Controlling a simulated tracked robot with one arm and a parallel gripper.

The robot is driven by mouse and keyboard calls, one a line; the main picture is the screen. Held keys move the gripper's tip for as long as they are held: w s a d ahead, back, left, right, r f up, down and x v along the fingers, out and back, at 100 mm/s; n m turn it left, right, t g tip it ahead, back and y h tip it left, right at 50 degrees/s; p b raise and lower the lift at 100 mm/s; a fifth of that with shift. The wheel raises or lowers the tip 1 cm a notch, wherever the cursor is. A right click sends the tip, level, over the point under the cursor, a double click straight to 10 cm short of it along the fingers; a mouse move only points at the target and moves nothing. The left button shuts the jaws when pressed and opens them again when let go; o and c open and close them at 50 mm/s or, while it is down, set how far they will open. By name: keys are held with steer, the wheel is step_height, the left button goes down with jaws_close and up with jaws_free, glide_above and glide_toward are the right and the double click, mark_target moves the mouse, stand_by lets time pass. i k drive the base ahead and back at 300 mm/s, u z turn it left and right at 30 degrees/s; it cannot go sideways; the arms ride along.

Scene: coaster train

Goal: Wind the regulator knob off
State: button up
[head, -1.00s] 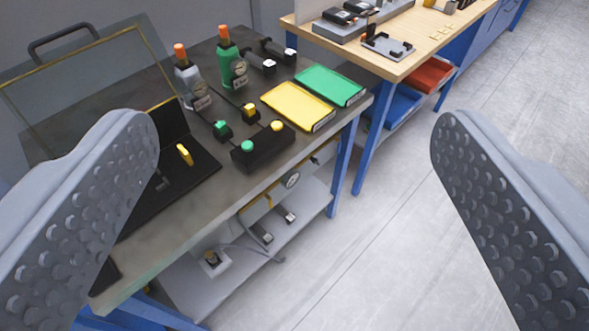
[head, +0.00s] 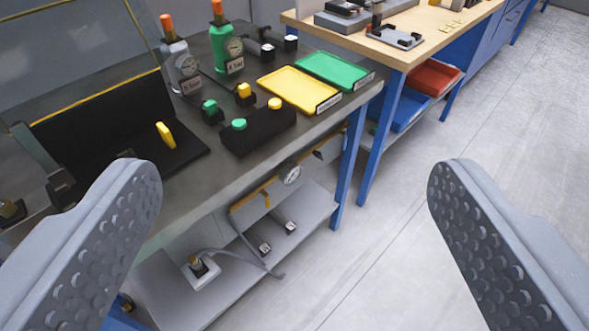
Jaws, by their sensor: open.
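My gripper (head: 295,176) is open and empty, its two studded grey fingers wide apart at the left and right of the head view. Its left finger overlaps the near part of the dark bench (head: 215,185). On the bench stand a grey bottle-shaped unit (head: 177,62) and a green one (head: 223,42), each with a gauge, a bar label and an orange top. I cannot tell which part is the regulator knob. My gripper touches none of these.
A black box with green and yellow buttons (head: 258,132) stands near the bench edge, beside yellow (head: 299,89) and green (head: 334,70) trays. A lower shelf (head: 225,283) holds a hose and small fittings. A wooden bench (head: 414,44) stands behind. The floor at right is clear.

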mark_target(318, 155)
steer(key=z, duration=2.1)
steer(key=k, duration=0.7)
steer(key=u, duration=1.2)
steer(key=i, duration=0.95)
steer(key=u, duration=0.05)
